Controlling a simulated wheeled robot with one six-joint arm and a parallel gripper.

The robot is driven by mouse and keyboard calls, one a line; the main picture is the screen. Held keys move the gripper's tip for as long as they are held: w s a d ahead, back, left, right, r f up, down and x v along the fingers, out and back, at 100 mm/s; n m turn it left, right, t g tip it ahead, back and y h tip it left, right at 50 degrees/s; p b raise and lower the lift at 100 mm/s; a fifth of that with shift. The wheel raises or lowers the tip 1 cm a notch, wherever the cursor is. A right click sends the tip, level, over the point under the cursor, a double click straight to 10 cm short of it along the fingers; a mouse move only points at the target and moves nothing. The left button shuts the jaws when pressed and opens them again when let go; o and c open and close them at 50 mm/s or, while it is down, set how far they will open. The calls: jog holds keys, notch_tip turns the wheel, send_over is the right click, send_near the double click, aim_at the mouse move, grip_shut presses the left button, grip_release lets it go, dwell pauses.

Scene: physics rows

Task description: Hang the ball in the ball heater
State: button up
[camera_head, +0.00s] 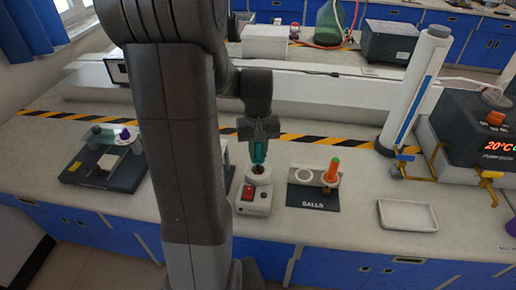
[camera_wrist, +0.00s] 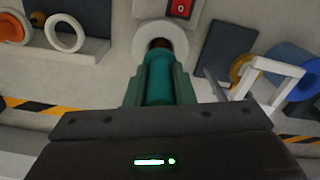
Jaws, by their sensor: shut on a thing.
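My gripper (camera_head: 258,158) points down over the ball heater (camera_head: 260,206), a small white unit with a red switch and a round top opening. In the wrist view, my gripper (camera_wrist: 160,98) is shut on a teal cylindrical handle (camera_wrist: 159,84), upright between green fingers. A dark reddish-brown part (camera_wrist: 159,43) shows beyond the handle, inside the heater's white ring (camera_wrist: 139,42). The ball itself is not clearly visible; I cannot tell whether it touches the heater.
Right of the heater, a dark mat marked BALLS (camera_head: 314,201) bears a white ring holder and an orange piece (camera_head: 332,171). A white tray (camera_head: 408,215) lies further right, near a unit reading 20°C (camera_head: 478,130). A scale-like device (camera_head: 102,168) stands left, beyond my arm.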

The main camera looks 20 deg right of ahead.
aim_at(258, 159)
jog(key=shift+f+b, duration=0.3)
jog(key=shift+f, duration=0.45)
jog(key=shift+f+b, duration=1.1)
jog(key=shift+f, duration=0.2)
jog(key=o, duration=1.4)
jog(key=shift+r, duration=0.1)
jog(key=shift+r+p, duration=2.95)
jog(key=shift+r, duration=0.6)
jog(key=shift+f, duration=0.15)
